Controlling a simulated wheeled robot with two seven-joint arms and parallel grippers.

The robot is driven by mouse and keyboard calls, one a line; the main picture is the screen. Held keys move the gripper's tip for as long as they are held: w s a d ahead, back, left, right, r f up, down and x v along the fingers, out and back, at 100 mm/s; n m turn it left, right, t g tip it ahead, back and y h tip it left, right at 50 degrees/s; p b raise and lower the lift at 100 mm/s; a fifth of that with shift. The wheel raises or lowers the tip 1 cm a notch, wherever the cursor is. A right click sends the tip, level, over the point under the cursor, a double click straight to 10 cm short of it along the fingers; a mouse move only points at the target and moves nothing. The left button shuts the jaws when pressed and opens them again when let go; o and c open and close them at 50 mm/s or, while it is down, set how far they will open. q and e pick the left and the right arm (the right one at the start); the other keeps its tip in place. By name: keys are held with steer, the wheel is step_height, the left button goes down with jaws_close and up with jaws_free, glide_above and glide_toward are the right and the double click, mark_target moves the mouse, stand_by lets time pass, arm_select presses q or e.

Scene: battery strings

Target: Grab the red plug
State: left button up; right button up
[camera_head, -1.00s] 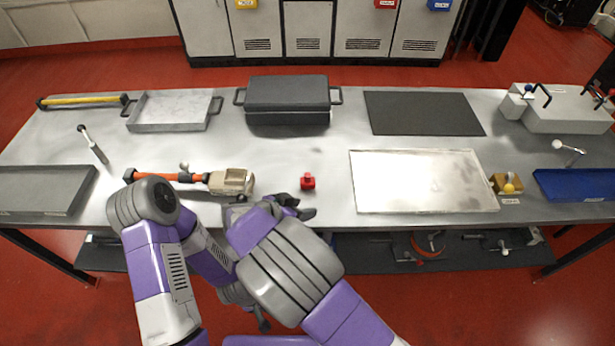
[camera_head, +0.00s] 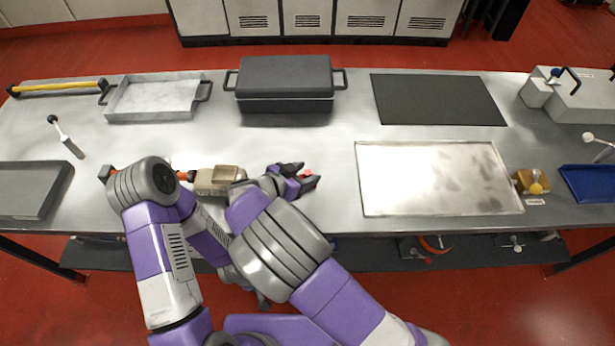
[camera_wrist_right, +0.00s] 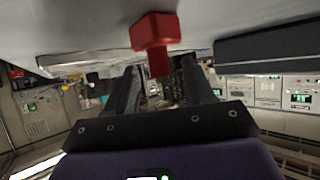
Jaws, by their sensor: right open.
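The small red plug (camera_head: 306,174) stands on the steel table near its front edge, partly hidden by my right gripper (camera_head: 304,176). In the right wrist view the red plug (camera_wrist_right: 155,33) shows at the top, with its narrow end between the two dark fingertips of the right gripper (camera_wrist_right: 160,68). The right gripper is open, with a gap on each side of that narrow end; I cannot tell whether the fingers touch the plug. My left gripper is mostly hidden behind the right forearm; only a dark piece (camera_head: 263,300) shows below the table edge.
A beige and orange tool (camera_head: 220,179) lies just left of the right gripper. A pale flat tray (camera_head: 440,178) lies to the right. A dark lidded box (camera_head: 284,85) stands behind. The table between the box and the gripper is clear.

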steer(key=shift+x, duration=0.8)
jaws_close()
